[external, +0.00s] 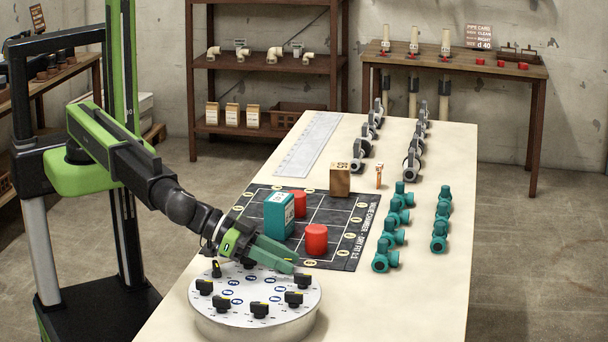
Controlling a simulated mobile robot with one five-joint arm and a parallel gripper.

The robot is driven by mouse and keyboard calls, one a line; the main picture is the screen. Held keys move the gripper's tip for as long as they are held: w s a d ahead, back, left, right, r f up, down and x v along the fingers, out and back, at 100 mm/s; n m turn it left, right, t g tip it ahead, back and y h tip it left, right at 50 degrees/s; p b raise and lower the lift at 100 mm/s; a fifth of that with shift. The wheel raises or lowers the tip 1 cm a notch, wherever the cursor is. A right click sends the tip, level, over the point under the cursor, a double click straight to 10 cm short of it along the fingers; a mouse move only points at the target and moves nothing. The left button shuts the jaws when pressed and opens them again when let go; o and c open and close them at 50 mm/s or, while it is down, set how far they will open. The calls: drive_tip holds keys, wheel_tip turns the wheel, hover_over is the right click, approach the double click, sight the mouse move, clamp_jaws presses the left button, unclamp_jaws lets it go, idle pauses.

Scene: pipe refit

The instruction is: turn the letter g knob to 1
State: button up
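A round white panel (256,325) stands at the near end of the table. Several black knobs with yellow marks sit in a ring on its top, such as a front knob (259,310), a right knob (293,299) and a left knob (204,286). Blue oval labels lie inside the ring. The letters and numbers are too small to read, so I cannot tell which knob is g or where it points. My gripper (292,264) has green fingers reaching over the panel's far side. The fingers cover part of that side, and their gap and any contact are unclear.
Behind the panel, a dark grid mat (345,262) holds a teal block (279,217), red cylinders (316,239) and a wooden block (340,179). Teal fittings (381,257) and grey valves (412,160) line the right side. The table (415,300) is clear at front right.

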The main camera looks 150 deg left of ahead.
clamp_jaws()
idle(0.3)
drive_tip(key=shift+s+a+m+t, duration=0.1)
drive_tip(key=shift+m+t, duration=0.2)
drive_tip(key=shift+m+t+h, duration=0.7)
drive_tip(key=shift+m+h, duration=0.3)
drive_tip(key=shift+h, duration=0.2)
drive_tip(key=m+t+h, duration=0.1)
drive_tip(key=m+h, duration=0.2)
drive_tip(key=m+t+h, duration=0.1)
drive_tip(key=m+h, duration=0.2)
drive_tip(key=h, duration=0.1)
drive_tip(key=shift+a+m+h, duration=0.1)
drive_tip(key=shift+m+h, duration=0.2)
drive_tip(key=shift+m, duration=0.1)
drive_tip(key=shift+m+g+h, duration=0.3)
drive_tip(key=shift+m+h, duration=0.8)
drive_tip(key=shift+h, duration=0.2)
